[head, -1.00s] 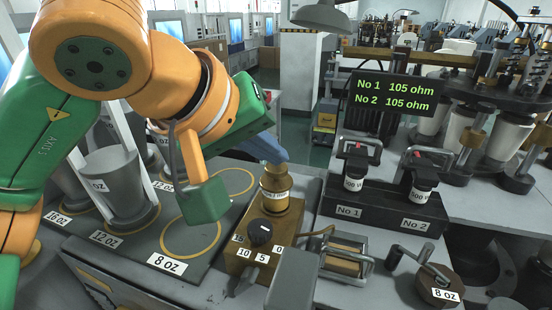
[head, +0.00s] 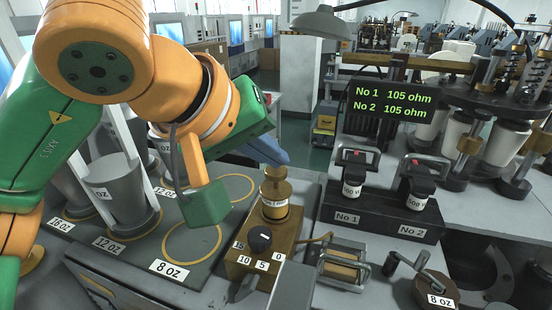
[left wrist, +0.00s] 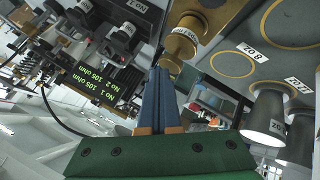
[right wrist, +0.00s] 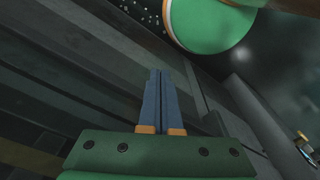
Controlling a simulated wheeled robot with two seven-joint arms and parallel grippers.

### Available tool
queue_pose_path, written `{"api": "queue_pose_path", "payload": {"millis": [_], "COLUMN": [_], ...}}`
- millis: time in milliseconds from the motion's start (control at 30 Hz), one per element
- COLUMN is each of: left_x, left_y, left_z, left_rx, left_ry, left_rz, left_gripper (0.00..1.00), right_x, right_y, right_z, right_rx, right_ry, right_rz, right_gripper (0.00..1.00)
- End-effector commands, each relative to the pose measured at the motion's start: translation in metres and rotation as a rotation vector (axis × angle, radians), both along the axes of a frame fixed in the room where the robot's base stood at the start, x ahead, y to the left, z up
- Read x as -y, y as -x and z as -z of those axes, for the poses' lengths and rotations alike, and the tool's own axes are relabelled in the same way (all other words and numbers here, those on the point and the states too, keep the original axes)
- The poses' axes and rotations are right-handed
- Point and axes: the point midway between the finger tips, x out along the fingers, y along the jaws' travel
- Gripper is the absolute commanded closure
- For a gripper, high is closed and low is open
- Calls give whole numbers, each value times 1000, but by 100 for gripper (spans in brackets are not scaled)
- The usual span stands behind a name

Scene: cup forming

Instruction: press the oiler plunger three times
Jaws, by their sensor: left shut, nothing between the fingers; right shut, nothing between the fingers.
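The oiler is a brass cylinder (head: 275,205) with a round brass plunger knob (head: 275,172) on top, standing on a brass block. In the left wrist view the oiler (left wrist: 182,45) is just beyond my fingertips. My left gripper (head: 285,158) is shut and empty, its blue fingers reaching in behind and beside the knob. In the left wrist view its tips (left wrist: 158,70) lie close to the knob's edge; I cannot tell whether they touch. My right gripper (right wrist: 159,72) is shut and empty, away from the oiler, and shows only in its own wrist view.
A black dial (head: 260,237) sits on the brass block in front of the oiler. A dark mat (head: 140,255) with ringed cup places is at the left. A resistor box (head: 380,222) and a screen (head: 393,103) are at the right. A crank (head: 405,262) stands in front.

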Motion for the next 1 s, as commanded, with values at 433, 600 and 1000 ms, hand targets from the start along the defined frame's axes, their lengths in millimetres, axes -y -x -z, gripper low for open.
{"api": "queue_pose_path", "payload": {"millis": [433, 600, 1000], "left_x": [0, 0, 0], "left_y": [0, 0, 0], "left_z": [-11, -28, -60], "left_rx": [1, 2, 3], "left_ry": [1, 2, 2], "left_rz": [0, -1, -1], "left_gripper": [100, 100, 100], "right_x": [0, 0, -1], "right_y": [0, 0, 0], "right_z": [-11, -23, -27], "right_rx": [0, 0, 0], "right_ry": [0, -1, -1], "right_rz": [0, 0, 0], "right_gripper": [100, 100, 100]}}
